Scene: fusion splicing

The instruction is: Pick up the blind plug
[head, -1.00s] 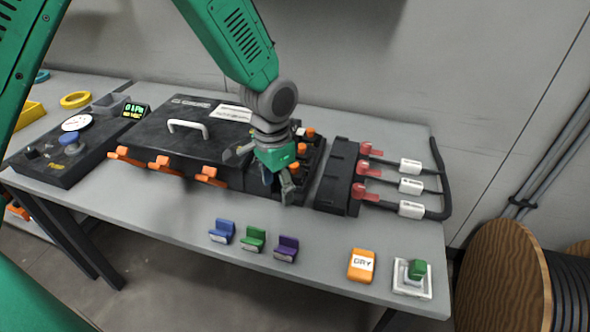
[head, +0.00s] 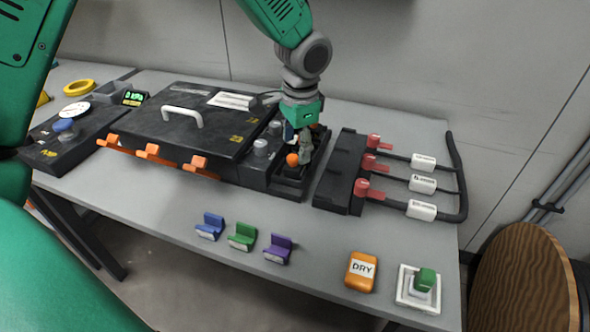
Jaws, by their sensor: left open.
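No part is labelled as the blind plug. Orange round-topped knobs, one of them clear (head: 292,160), sit in the black open tray (head: 292,187) right of the large black box. A green-topped piece (head: 424,280) stands on a white square plate at the front right. I cannot tell which of these is the blind plug. My left gripper (head: 298,152) points down over the tray, open, with its fingers close to the clear orange knob. Whether they touch it is not visible. The gripper hides part of the tray and other knobs. My right gripper is out of view.
The black box (head: 185,125) with a white handle stands left of the tray. A black block (head: 338,180) with red connectors and cables stands to the right. Blue, green and purple clips (head: 277,248) and an orange DRY block (head: 361,271) lie along the front edge.

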